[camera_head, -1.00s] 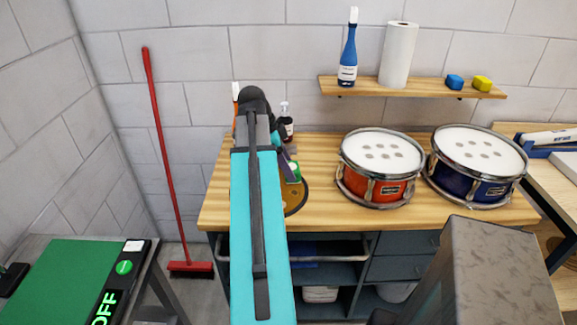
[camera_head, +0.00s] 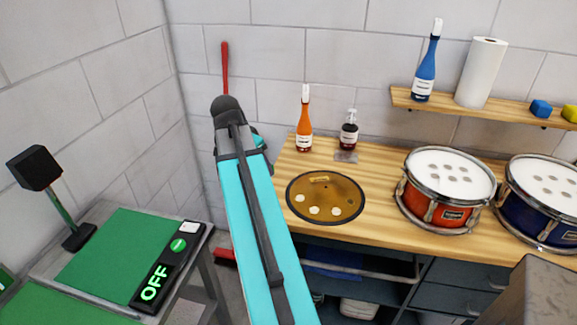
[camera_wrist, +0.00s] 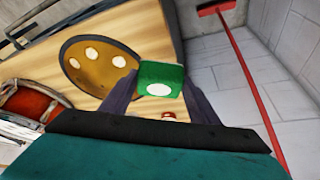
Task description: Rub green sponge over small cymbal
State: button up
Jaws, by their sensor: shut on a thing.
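The small cymbal (camera_head: 326,197) lies flat on the wooden bench, golden brown with several pale spots on its face. It also shows in the wrist view (camera_wrist: 98,68), left of my gripper. My gripper (camera_wrist: 160,82) is shut on the green sponge (camera_wrist: 161,76), which has a white spot on its near face. In the wrist view the sponge appears beside the cymbal's edge, apart from it. In the head view my arm hides the gripper and the sponge; the arm is left of the cymbal.
An orange bottle (camera_head: 304,122) and a dark pump bottle (camera_head: 348,132) stand behind the cymbal. A red drum (camera_head: 440,208) and a blue drum (camera_head: 548,232) stand to its right. A green-topped table (camera_head: 105,250) is at left. A red broom (camera_wrist: 243,70) leans at the wall.

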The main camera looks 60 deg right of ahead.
jog(key=w+a+r+n+t+y, duration=0.1)
jog(key=w+a+n+t, duration=0.1)
jog(key=w+a+n, duration=0.5)
jog(key=w+a+n+t, duration=0.25)
jog(key=w+a, duration=0.55)
jog(key=a, duration=0.5)
jog(key=w+a+r+n+y, duration=0.1)
jog(key=w+a+n, duration=0.2)
jog(key=a, duration=0.8)
jog(key=w+a+r+n+y, duration=0.1)
jog(key=a+n, duration=0.5)
jog(key=a, duration=0.6)
jog(key=shift+w+a+y+b, duration=0.2)
jog(key=shift+w+y+b, duration=0.15)
jog(key=shift+w+y, duration=0.65)
jog(key=shift+w+d+n+t, duration=0.15)
jog(key=shift+w+n+t, duration=0.05)
jog(key=shift+n+t, duration=0.05)
